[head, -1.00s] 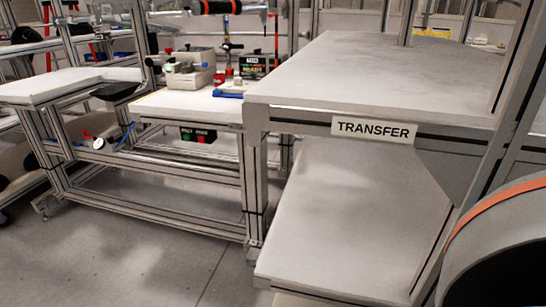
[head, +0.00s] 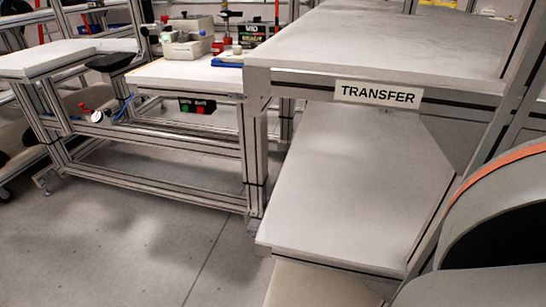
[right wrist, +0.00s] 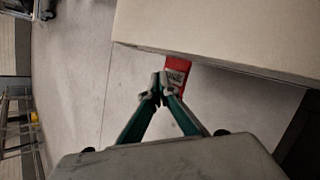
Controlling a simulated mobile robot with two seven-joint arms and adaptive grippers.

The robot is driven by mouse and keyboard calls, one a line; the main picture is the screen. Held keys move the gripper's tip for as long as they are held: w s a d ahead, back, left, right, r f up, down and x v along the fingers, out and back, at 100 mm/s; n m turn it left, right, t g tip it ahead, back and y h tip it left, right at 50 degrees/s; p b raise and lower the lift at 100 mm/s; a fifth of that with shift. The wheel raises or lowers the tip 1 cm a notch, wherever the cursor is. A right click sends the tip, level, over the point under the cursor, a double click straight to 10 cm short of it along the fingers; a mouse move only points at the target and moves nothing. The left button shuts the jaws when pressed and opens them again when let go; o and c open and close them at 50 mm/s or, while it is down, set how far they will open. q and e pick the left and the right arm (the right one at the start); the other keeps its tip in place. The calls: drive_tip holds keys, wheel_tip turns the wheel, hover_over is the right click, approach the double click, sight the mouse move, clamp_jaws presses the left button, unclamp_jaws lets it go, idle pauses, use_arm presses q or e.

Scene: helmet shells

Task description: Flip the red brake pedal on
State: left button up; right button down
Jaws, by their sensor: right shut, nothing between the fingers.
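The red brake pedal (right wrist: 178,72) shows in the right wrist view as a red piece with a dark, unreadable label, beside a pale block edge. A red strip runs from it down behind my right gripper (right wrist: 160,86), which hides part of it. My right gripper's teal fingers are closed at the tips and empty, close to the pedal in the picture. I cannot tell whether they touch it, or which way the pedal is flipped. The pedal does not show in the head view. My left gripper is in neither view.
The TRANSFER bench (head: 400,60) has a lower shelf (head: 350,190). A workbench (head: 185,76) with equipment and a green and red button box (head: 198,106) stands left of it. A pale block (right wrist: 230,35) borders the pedal. Open floor (head: 110,255) lies at lower left.

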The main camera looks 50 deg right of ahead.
drive_tip(key=shift+s+f, duration=0.1)
drive_tip(key=shift+f, duration=0.15)
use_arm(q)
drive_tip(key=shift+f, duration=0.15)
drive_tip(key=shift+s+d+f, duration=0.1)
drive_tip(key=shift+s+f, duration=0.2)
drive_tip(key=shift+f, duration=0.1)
